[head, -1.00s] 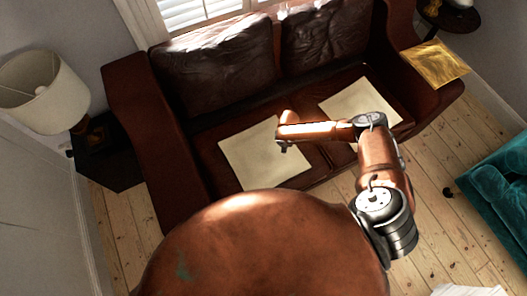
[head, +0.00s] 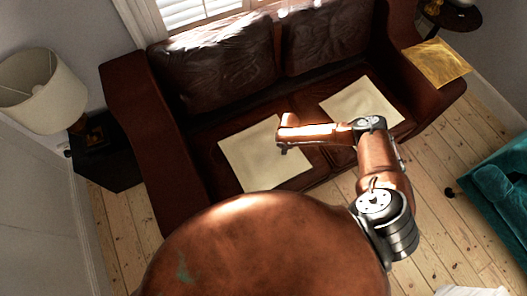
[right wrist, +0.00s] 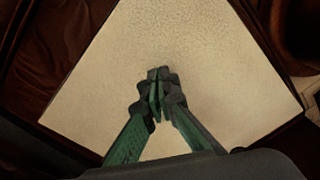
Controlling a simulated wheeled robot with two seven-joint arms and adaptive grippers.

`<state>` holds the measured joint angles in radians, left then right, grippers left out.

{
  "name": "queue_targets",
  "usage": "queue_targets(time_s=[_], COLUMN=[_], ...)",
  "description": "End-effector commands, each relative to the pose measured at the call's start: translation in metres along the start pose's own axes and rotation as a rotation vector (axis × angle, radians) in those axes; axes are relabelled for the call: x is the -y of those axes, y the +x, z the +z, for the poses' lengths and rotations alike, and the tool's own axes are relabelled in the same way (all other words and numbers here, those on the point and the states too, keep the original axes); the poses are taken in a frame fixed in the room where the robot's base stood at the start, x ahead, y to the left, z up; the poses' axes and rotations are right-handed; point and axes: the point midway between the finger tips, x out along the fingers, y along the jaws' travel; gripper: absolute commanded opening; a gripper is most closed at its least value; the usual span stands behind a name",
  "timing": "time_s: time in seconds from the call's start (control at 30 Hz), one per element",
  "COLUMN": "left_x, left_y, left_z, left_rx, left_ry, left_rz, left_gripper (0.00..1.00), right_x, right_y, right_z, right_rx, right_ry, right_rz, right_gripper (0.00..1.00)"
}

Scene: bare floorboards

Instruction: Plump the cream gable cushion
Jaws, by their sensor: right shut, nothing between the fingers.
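Two flat, square cream cushions lie on the brown leather sofa's seat in the head view, a left one (head: 245,162) and a right one (head: 352,100). I cannot tell from their look which is the gable one. My right gripper (head: 284,150) is over the right part of the left cream cushion, mostly hidden by my wrist. In the right wrist view the cream cushion (right wrist: 205,40) fills most of the picture, and my gripper's green and grey fingers (right wrist: 159,80) are shut and empty in front of it. I cannot tell whether they touch it. My left gripper is out of view.
The brown sofa (head: 133,125) has high arms and dark back cushions (head: 215,68). A gold cloth or cushion (head: 437,63) lies on its right arm. A lamp (head: 40,90) stands at left, a teal seat (head: 500,195) at right. Bare floorboards (head: 450,225) show between sofa and seat.

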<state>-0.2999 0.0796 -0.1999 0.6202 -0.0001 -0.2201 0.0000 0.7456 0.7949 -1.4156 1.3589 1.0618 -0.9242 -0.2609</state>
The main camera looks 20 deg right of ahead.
Motion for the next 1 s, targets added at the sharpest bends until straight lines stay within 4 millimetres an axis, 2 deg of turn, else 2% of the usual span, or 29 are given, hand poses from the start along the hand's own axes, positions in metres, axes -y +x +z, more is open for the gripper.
queue_targets(time_s=[0.17,0.7,0.87,1.0], left_x=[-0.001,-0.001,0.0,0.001], left_y=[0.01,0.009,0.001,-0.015], left_z=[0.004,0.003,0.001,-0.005], left_rx=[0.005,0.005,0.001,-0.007], left_ry=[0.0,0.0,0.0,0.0], left_rz=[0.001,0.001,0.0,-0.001], left_gripper=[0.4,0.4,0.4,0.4], right_x=[0.001,0.002,0.002,0.0], right_y=[0.015,0.015,0.004,-0.017], right_z=[0.0,-0.002,-0.003,-0.002], right_rx=[0.001,-0.003,-0.005,-0.005], right_ry=[0.001,-0.002,-0.002,0.0], right_rz=[-0.001,-0.002,-0.001,0.001], right_gripper=[0.0,0.0,0.0,0.0])
